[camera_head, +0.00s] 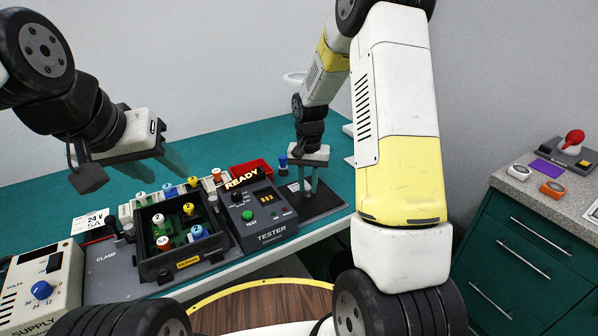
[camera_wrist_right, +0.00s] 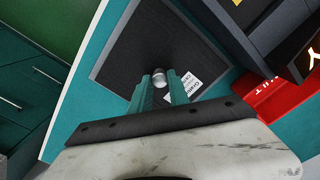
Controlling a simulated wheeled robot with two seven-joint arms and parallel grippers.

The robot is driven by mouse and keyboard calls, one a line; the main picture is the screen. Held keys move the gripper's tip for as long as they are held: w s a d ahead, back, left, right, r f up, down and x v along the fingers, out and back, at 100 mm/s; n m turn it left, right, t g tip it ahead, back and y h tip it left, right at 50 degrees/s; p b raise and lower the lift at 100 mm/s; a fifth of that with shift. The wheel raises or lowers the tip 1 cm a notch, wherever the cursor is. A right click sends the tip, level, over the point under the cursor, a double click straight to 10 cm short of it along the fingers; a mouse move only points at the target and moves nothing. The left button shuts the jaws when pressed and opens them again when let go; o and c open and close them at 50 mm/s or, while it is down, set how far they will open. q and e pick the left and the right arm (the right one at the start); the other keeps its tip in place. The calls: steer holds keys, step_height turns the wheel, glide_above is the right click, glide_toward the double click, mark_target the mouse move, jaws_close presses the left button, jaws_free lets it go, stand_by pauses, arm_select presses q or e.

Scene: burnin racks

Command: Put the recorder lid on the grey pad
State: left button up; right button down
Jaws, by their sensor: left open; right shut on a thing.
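My right gripper (camera_head: 307,190) points down over a dark flat plate, seemingly the recorder lid (camera_head: 322,205), right of the tester. In the right wrist view its fingers (camera_wrist_right: 160,88) are shut on a round silver knob (camera_wrist_right: 159,76) near the middle of the dark plate (camera_wrist_right: 135,55). A white label lies beside the knob. The grey pad cannot be told clearly from the plate, and whether the plate touches what is under it is unclear. My left gripper (camera_head: 152,164) is open and empty above the table's left part.
The tester (camera_head: 268,232) with its lit READY display stands between box and plate. A red tray (camera_head: 250,168) and a blue-topped plug (camera_head: 283,162) are behind. A supply unit (camera_head: 40,285) is at left. A green cabinet (camera_head: 520,250) stands apart at right.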

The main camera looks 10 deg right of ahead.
steer(key=shift+f, duration=0.15)
steer(key=c, duration=1.2)
jaws_free()
steer(key=shift+o, duration=0.2)
steer(key=shift+r, duration=3.55)
